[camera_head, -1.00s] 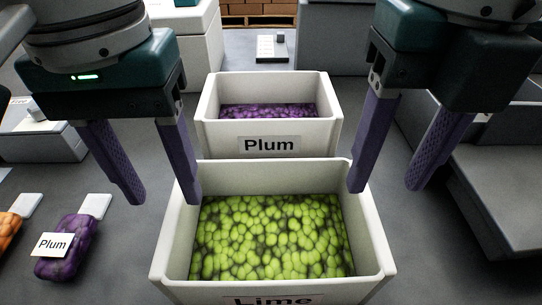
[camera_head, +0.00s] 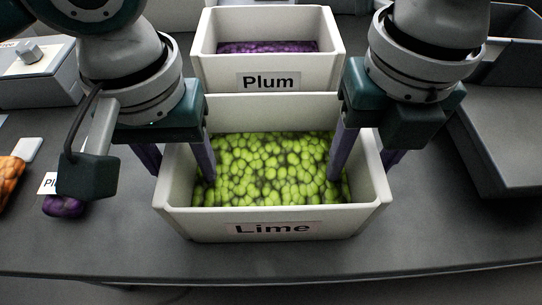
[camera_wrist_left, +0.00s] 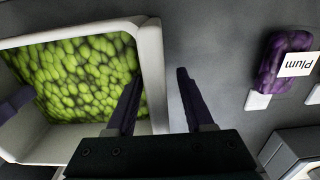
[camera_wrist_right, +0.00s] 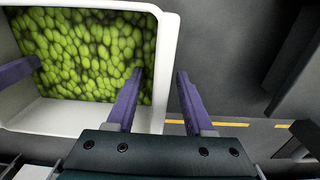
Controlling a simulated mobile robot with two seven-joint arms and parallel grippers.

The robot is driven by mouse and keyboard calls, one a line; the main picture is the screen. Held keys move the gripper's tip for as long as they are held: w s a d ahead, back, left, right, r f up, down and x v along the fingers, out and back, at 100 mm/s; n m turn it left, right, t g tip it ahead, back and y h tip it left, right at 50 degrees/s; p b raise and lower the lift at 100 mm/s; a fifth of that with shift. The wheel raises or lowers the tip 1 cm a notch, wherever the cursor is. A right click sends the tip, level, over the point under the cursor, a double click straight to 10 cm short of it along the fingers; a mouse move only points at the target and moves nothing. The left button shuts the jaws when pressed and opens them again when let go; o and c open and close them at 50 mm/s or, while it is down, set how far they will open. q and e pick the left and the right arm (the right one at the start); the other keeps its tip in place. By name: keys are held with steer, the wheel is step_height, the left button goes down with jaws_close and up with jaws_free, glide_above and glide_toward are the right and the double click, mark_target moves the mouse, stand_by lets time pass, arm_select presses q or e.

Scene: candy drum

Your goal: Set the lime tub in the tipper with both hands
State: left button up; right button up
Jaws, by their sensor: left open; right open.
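The lime tub (camera_head: 270,228) is a white open box labelled "Lime", full of green candies (camera_head: 268,170), upright on the table. My left gripper (camera_head: 180,172) is open and straddles the tub's left wall, one finger inside and one outside. My right gripper (camera_head: 365,172) is open and straddles the right wall the same way. In the left wrist view the wall stands between the spread fingers (camera_wrist_left: 158,88); in the right wrist view the wall also lies between the fingers (camera_wrist_right: 158,90). I cannot clearly identify the tipper.
A white plum tub (camera_head: 268,82) stands right behind the lime tub. A purple plum bag (camera_wrist_left: 285,65) lies to the left. A dark grey tray-like structure (camera_head: 500,150) is at the right. The table's front edge (camera_head: 270,275) is close to the lime tub.

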arm_select(q)
steer(key=shift+f, duration=0.1)
steer(key=shift+c, duration=0.4)
arm_select(e)
steer(key=shift+f, duration=0.1)
steer(key=shift+c, duration=0.4)
arm_select(q)
jaws_close()
arm_select(e)
jaws_close()
